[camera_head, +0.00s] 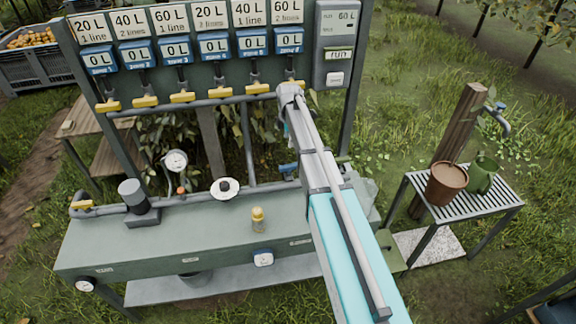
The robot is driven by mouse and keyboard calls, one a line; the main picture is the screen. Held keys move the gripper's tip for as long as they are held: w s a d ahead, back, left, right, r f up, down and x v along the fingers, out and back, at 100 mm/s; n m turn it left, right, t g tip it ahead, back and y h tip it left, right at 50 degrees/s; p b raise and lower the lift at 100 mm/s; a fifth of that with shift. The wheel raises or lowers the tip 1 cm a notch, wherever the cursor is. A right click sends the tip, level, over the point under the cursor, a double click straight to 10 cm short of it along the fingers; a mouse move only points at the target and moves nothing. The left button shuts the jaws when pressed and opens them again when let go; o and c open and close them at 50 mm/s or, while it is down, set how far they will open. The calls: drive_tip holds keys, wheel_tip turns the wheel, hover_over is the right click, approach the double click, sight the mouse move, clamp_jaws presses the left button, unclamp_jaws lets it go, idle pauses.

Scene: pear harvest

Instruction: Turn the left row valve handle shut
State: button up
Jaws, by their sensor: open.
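Several yellow valve handles hang in a row below the panel, each under a blue counter reading 0 L. The leftmost handle (108,106) lies roughly along the grey pipe (200,101), under the 20 L 1 line sign (93,28). Another yellow handle (82,204) sits at the left end of the bench pipe. I cannot tell which of these is the left row valve. My arm rises from the bottom and reaches up to the right part of the row, partly covering the rightmost handle. My gripper is hidden behind the arm.
The green bench (190,245) carries a dark cylinder (134,198), a white disc with a black knob (225,188) and a small yellow bottle (258,220). A gauge (175,161) stands behind. A slatted table (465,190) with pots is at right.

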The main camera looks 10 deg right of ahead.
sight(289, 166)
drive_tip(key=shift+f+b, duration=6.7)
drive_tip(key=shift+f, duration=0.15)
clamp_jaws()
